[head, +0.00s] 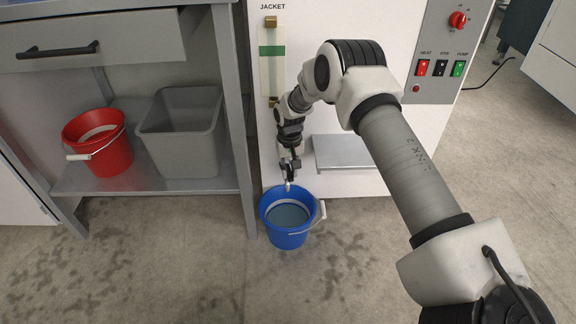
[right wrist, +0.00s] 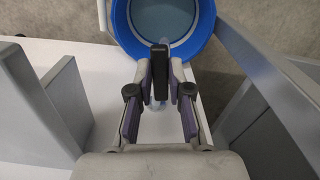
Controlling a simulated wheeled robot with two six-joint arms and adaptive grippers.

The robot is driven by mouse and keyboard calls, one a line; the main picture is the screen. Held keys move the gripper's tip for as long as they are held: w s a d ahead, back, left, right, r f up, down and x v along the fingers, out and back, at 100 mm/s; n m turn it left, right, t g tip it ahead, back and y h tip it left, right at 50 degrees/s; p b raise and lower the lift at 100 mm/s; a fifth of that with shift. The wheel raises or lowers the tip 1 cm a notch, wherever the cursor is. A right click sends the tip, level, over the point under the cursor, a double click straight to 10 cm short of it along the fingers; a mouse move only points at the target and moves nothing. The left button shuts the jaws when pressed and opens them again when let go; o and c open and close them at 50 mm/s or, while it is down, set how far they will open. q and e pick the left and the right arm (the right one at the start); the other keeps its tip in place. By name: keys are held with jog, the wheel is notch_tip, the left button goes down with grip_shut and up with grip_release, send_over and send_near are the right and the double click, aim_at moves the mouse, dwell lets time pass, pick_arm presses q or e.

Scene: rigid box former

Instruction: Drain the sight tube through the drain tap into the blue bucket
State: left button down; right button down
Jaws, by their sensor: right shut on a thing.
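The sight tube (head: 265,75) stands on the white machine front under the word JACKET, with a green band behind its upper part and brass fittings at its ends. Its liquid level is too small to tell. My right gripper (head: 289,182) reaches down in front of the machine, just above the blue bucket (head: 288,240). In the right wrist view its fingers (right wrist: 160,75) are shut on the black handle of the drain tap (right wrist: 160,62). The tap's outlet is mostly hidden. The blue bucket also shows there (right wrist: 205,22), with bluish liquid inside. My left gripper is out of view.
A red bucket (head: 112,155) and a grey bin (head: 180,145) sit on the low shelf of the bench at left. A grey ledge (head: 345,152) juts from the machine right of my gripper. The control panel (head: 440,60) is upper right. Floor in front is clear.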

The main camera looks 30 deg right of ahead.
jog(key=shift+s+d+r+n+p, duration=0.15)
jog(key=shift+d+n+p, duration=0.1)
jog(key=shift+n+p, duration=0.55)
jog(key=shift+w+d+f+n, duration=0.1)
jog(key=shift+w+d+n, duration=0.4)
jog(key=shift+n, duration=1.9)
jog(key=shift+w+d+f+n, duration=0.1)
jog(key=shift+d+n, duration=0.65)
jog(key=shift+n, duration=1.65)
jog(key=shift+w+d+f+n, duration=0.2)
jog(key=shift+d+n, duration=0.45)
jog(key=shift+n, duration=1.75)
jog(key=shift+r, duration=0.2)
jog(key=c, duration=1.1)
grip_release()
jog(key=shift+w, duration=0.1)
